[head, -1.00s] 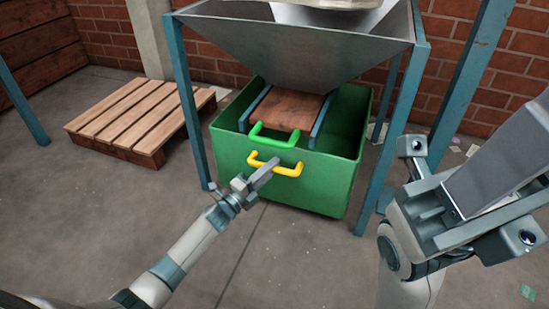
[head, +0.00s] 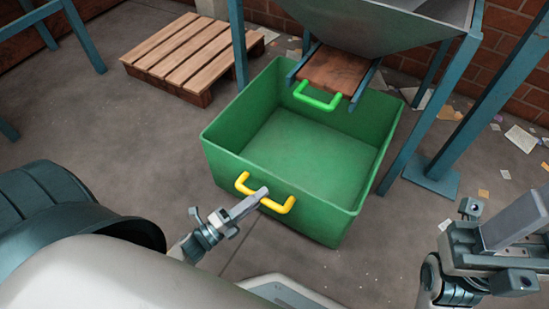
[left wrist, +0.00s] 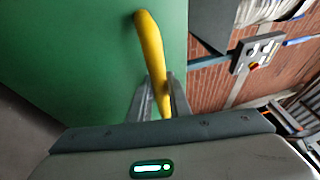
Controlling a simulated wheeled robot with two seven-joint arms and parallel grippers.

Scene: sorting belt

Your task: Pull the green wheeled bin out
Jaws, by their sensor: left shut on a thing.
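The green bin (head: 225,165) stands on the floor, mostly out in front of the hopper frame, and its inside looks empty. Its wheels are hidden. A yellow handle (head: 241,183) is on its near wall. My left gripper (head: 262,192) is shut on that handle; in the left wrist view the yellow handle (left wrist: 150,45) runs between the two fingers (left wrist: 158,98). My right gripper (head: 505,235) hangs at the right, away from the bin; its fingertips are not clearly shown.
A grey hopper (head: 390,25) stands on blue legs (head: 425,110) behind the bin. Under it is a brown slide plate (head: 330,72) with a green handle (head: 318,102). A wooden pallet (head: 190,55) lies at the back left. Paper scraps (head: 520,138) litter the floor at right.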

